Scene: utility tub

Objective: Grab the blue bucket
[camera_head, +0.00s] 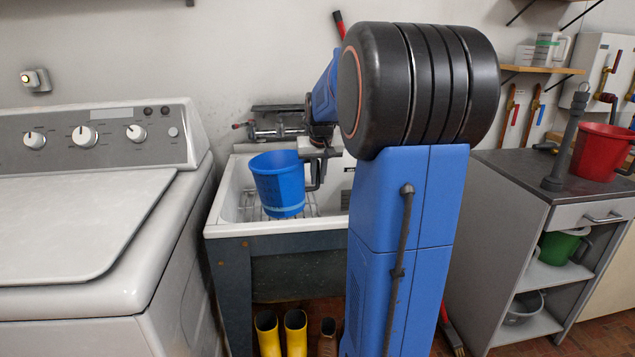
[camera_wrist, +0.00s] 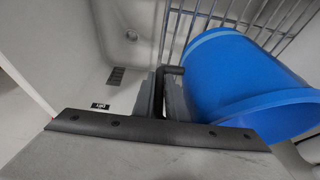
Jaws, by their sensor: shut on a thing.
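The blue bucket (camera_head: 277,185) is upright, slightly tilted, in the white utility tub (camera_head: 222,213), over its wire rack (camera_head: 247,207). I cannot tell whether its base touches the rack. My gripper (camera_head: 318,152) is at the bucket's right side, shut on its dark side handle. In the wrist view, the blue bucket (camera_wrist: 240,80) fills the right side, and my gripper (camera_wrist: 172,100) has the dark handle between its fingers. My arm hides the right part of the tub in the head view.
A washing machine (camera_head: 95,200) stands left of the tub. A faucet (camera_head: 275,123) is on the wall behind. Yellow boots (camera_head: 282,330) stand on the floor beneath. At right, a cabinet (camera_head: 500,230) bears a red bucket (camera_head: 598,152) and holds a green bucket (camera_head: 562,246).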

